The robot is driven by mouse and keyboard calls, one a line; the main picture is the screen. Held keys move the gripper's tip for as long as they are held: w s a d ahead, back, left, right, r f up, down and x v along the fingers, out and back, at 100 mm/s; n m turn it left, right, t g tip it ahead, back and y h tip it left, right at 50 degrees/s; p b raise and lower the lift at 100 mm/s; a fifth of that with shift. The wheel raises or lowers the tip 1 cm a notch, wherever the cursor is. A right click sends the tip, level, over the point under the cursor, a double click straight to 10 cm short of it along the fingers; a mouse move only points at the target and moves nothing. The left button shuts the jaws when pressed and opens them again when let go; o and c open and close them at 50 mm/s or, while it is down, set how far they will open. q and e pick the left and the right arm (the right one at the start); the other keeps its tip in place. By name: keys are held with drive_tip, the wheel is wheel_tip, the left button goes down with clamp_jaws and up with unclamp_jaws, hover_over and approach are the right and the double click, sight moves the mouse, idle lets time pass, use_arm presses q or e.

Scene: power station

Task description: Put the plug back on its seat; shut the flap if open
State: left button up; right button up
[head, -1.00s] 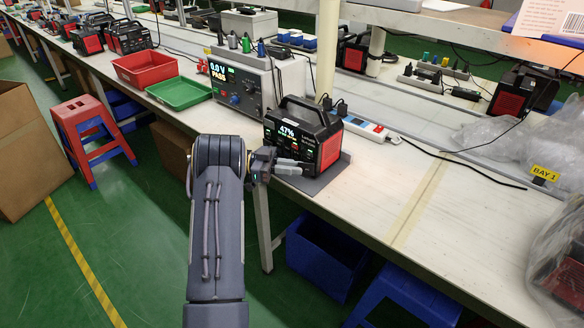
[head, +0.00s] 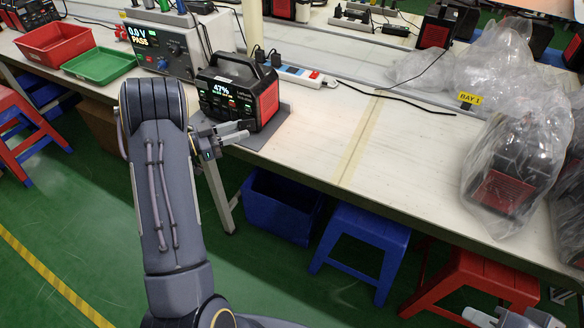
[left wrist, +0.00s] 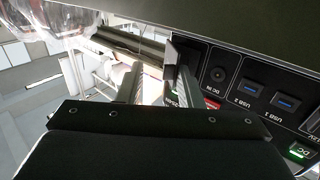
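The black power station (head: 262,92) with red side panels stands on a grey mat (head: 272,128) at the table's front edge; its display reads 47%. My left gripper (head: 243,131) is at the lower part of its front face. In the left wrist view, the front panel (left wrist: 262,88) appears upside down with a round DC IN socket and USB ports. The two left fingers (left wrist: 158,90) are apart beside the panel. A dark upright piece (left wrist: 172,62) stands by them, possibly a flap. I cannot make out the loose plug. My right gripper (head: 510,317) is partly cut off at the bottom right.
A grey tester (head: 172,45), green tray (head: 98,64) and red tray (head: 55,42) stand left. A white power strip (head: 303,77) lies behind the station. Bagged units (head: 510,175) stand right; the tabletop (head: 385,145) between is mostly clear.

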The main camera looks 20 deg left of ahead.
use_arm(q)
drive_tip(key=d+n+t+y+p, duration=0.1)
drive_tip(key=d+n+y, duration=0.1)
drive_tip(key=y, duration=0.3)
drive_tip(key=d+n+t+y+p, duration=0.1)
drive_tip(key=d+n+y+p, duration=0.1)
drive_tip(key=n+y, duration=0.3)
drive_tip(key=d+n+t+y+p, duration=0.2)
drive_tip(key=n+y, duration=0.1)
drive_tip(key=y, duration=0.2)
drive_tip(key=shift+s+r+n+y, duration=0.1)
drive_tip(key=shift+s+n+y, duration=0.1)
drive_tip(key=shift+n+y, duration=0.2)
drive_tip(key=n+g+y, duration=0.1)
drive_tip(key=y, duration=0.1)
drive_tip(key=w+d+n+g+y+p, duration=0.1)
drive_tip(key=n+y, duration=0.1)
drive_tip(key=n+y+p, duration=0.1)
drive_tip(key=y, duration=0.1)
drive_tip(key=shift+w+d+g, duration=0.15)
drive_tip(key=shift+d+g, duration=0.25)
drive_tip(key=s+d+f+n+g+h+p, duration=0.1)
drive_tip(key=s+d+f+n+g+h, duration=0.4)
drive_tip(key=s+d+g, duration=0.4)
drive_tip(key=s+d+r+m+h+p, duration=0.1)
drive_tip(key=s+d+r+m+h, duration=0.1)
drive_tip(key=r, duration=0.4)
drive_tip(key=s+d+r+m+h+p, duration=0.2)
drive_tip(key=s+d+r+h, duration=0.2)
drive_tip(key=r+h, duration=0.3)
